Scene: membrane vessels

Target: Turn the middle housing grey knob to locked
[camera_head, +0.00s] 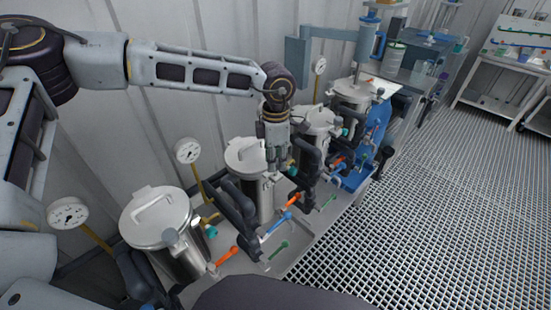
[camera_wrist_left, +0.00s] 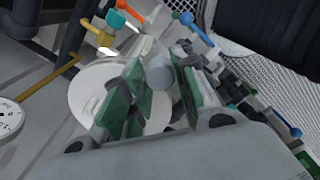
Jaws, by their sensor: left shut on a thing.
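The middle housing (camera_head: 246,158) is an upright steel vessel with a pale handled lid, standing in a row of similar vessels. My left gripper (camera_head: 273,168) reaches down to its front right side, near the lid rim. In the left wrist view a round grey knob (camera_wrist_left: 159,73) sits between the green-padded fingers of my left gripper (camera_wrist_left: 157,85), which are shut on it. The round lid (camera_wrist_left: 88,92) shows behind them. The fingers hide most of the knob in the head view, and I cannot tell its angle. My right gripper is not in view.
A nearer vessel (camera_head: 158,217) and a farther one (camera_head: 318,121) flank the housing. Dial gauges (camera_head: 188,151) stand behind on yellow stems. Dark pipes and orange, blue and green valve handles (camera_head: 277,250) crowd the front. Open grating floor (camera_head: 430,210) lies to the right.

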